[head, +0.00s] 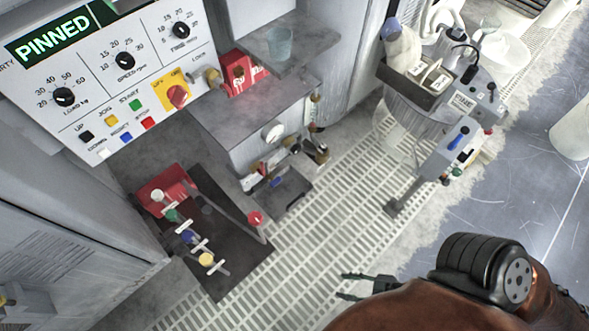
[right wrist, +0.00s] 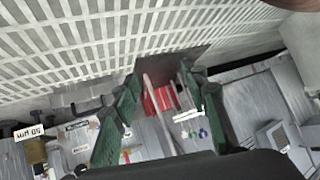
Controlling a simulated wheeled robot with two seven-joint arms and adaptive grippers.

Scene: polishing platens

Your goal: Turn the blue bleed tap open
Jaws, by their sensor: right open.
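A row of small taps with white cross handles stands on a dark plate (head: 222,280) at the lower left of the head view. The blue tap (head: 187,237) sits between the green tap (head: 172,215) and the yellow tap (head: 206,260). A red block (head: 165,184) is at the row's far end. My right gripper (head: 343,286) is open and empty above the slatted floor, right of the taps and apart from them. In the right wrist view its green fingers (right wrist: 159,75) are spread, with the red block (right wrist: 160,99) and small blue spots (right wrist: 203,133) beyond. My left gripper is out of view.
A red knob (head: 256,218) on a rail stands right of the taps. A control panel (head: 110,75) reading PINNED is above left. Another unit with a blue part (head: 276,181) sits on a shelf behind. The slatted floor (head: 310,235) between gripper and taps is clear.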

